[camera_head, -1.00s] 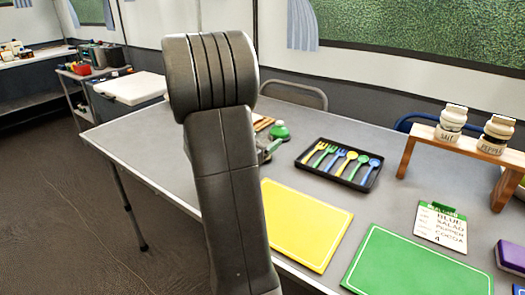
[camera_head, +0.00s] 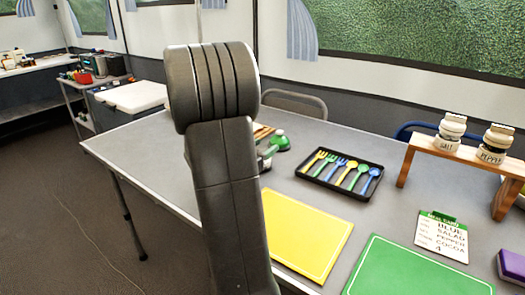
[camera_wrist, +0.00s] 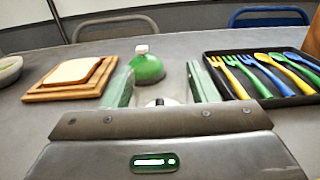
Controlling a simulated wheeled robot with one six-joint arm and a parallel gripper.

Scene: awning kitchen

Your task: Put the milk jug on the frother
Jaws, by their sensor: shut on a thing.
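In the wrist view my gripper (camera_wrist: 162,92) has its two green-tinted fingers apart, on either side of a pale, rounded thing with a dark spot, which I take to be the milk jug (camera_wrist: 160,102). Only a small part of it shows above the gripper body. A green dome with a white top (camera_wrist: 147,66) stands just beyond the fingers on the grey table; it also shows in the head view (camera_head: 281,140). My arm hides most of the gripper in the head view. I cannot make out a frother for certain.
Bread on wooden boards (camera_wrist: 70,76) lies left of my gripper. A black tray (camera_head: 340,178) of coloured cutlery is close on the right. Yellow (camera_head: 305,235) and green (camera_head: 410,272) mats lie nearer; a wooden shelf (camera_head: 462,147) with shakers stands at right.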

